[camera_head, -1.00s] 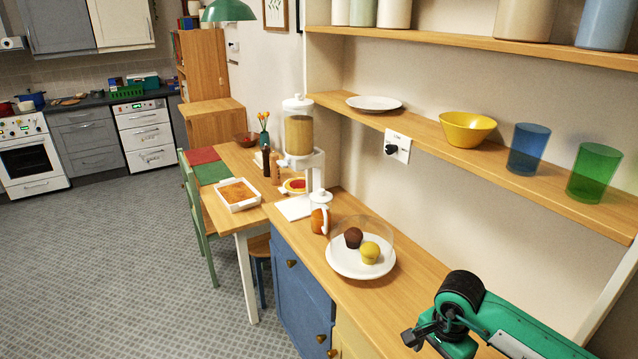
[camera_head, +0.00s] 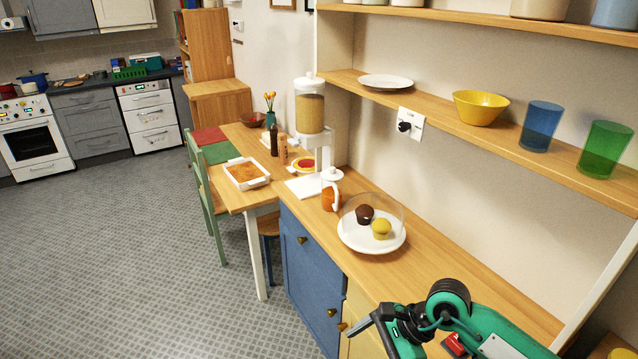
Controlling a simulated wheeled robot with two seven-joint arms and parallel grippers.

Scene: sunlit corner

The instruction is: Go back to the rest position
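My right arm comes in from the lower right, in green and black, over the near end of the wooden counter. Its gripper (camera_head: 362,324) shows a dark grey finger pointing left at the counter's front edge. The rest of the gripper is cut off or hidden, so I cannot tell whether it is open or shut. I see nothing held in the visible part. My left gripper is not in view.
A white plate (camera_head: 352,238) with two muffins under a clear dome stands on the counter (camera_head: 440,262), beyond my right arm. A shelf (camera_head: 440,108) above holds a yellow bowl (camera_head: 480,107), a blue cup (camera_head: 541,127) and a green cup (camera_head: 604,150). Open floor (camera_head: 130,250) lies left.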

